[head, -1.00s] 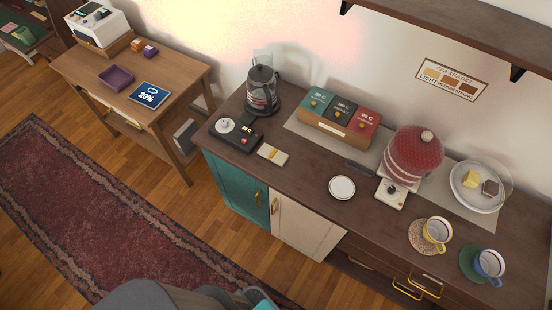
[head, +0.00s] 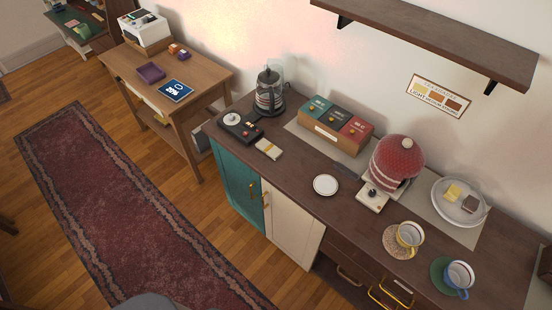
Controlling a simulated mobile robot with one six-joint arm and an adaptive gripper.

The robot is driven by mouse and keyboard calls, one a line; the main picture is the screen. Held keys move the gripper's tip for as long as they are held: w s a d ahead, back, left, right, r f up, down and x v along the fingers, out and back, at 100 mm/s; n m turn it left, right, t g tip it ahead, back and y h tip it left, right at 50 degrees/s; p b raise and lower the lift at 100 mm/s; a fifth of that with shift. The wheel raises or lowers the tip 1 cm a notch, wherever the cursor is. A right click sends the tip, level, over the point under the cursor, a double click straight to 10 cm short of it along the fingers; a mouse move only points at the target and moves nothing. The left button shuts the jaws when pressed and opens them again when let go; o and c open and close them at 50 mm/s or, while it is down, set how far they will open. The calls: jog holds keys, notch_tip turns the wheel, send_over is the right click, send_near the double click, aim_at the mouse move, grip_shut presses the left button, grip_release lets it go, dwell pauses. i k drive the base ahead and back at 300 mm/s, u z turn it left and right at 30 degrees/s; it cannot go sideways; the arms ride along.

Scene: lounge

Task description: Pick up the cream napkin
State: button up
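A small cream, flat item with a yellowish mark (head: 269,149) lies on the dark wooden counter (head: 290,174). It looks like the cream napkin, but it is too small to be sure. It lies just right of the black scale-like device (head: 240,127), near the counter's front edge above the teal and cream doors. Nothing covers it. My gripper is not in view.
Yellow (head: 409,235) and blue (head: 458,276) cups stand right.

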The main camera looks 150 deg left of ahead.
aim_at(270, 150)
jog(key=u, duration=0.35)
jog(key=i, duration=0.2)
jog(key=u, duration=4.4)
